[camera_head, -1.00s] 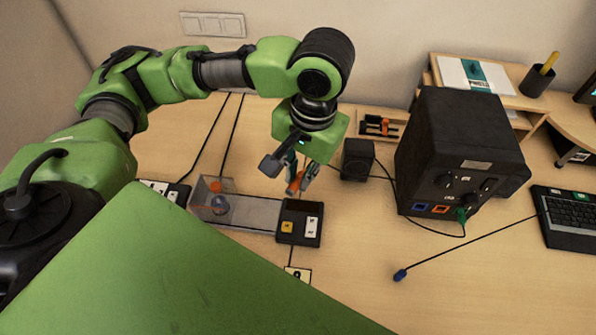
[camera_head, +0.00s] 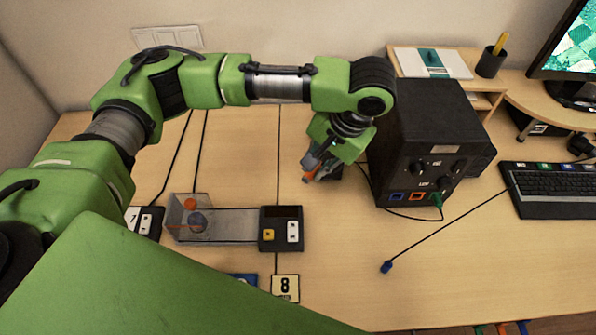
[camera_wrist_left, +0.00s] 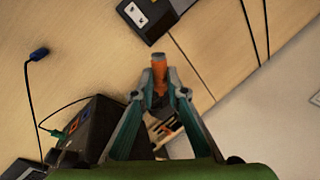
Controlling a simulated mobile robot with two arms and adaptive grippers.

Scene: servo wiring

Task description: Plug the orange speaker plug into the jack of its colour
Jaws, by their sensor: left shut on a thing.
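My left gripper (camera_head: 318,165) is shut on the orange plug (camera_head: 309,178) and holds it above the table, left of the black speaker box. In the left wrist view the orange plug (camera_wrist_left: 159,76) sits between the two fingertips (camera_wrist_left: 158,92) and points away from the palm. The black speaker box (camera_head: 430,125) has a front panel with a blue jack (camera_head: 397,196), an orange jack (camera_head: 417,196) and a green plug (camera_head: 437,199) in the jack at the right. The orange jack looks empty. A blue plug (camera_head: 386,267) on a black cable lies on the table. My right gripper is not in view.
A keyboard (camera_head: 550,188) lies at the right. A wooden shelf (camera_head: 470,88) stands behind the speaker box. The table in front of the box is mostly clear.

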